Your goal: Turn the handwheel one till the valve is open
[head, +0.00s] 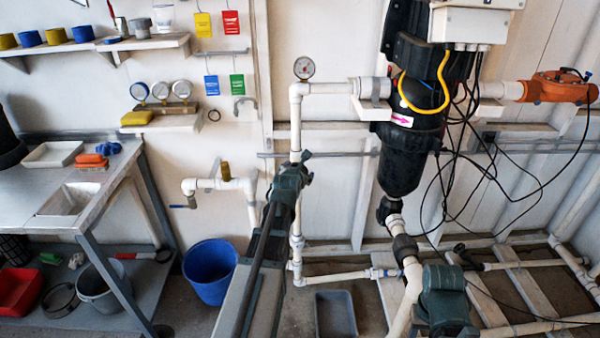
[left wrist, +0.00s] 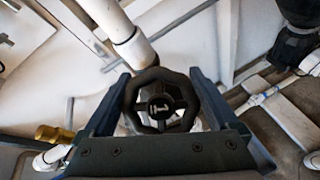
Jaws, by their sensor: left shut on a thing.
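The handwheel (left wrist: 160,104) is a black lobed wheel with spokes and a pale mark on its hub, in the middle of the left wrist view. My left gripper (left wrist: 160,78) has one finger on each side of the wheel and is shut on its rim. In the head view my left gripper (head: 291,180) is at the vertical white pipe below the round gauge (head: 304,68). There the gripper hides most of the wheel and valve. I cannot tell from the frames how far the valve is open.
A black reactor vessel (head: 402,165) with loose cables hangs to the right. A blue bucket (head: 210,272) and a grey bin (head: 336,313) are on the floor. A metal workbench (head: 30,200) stands at the left.

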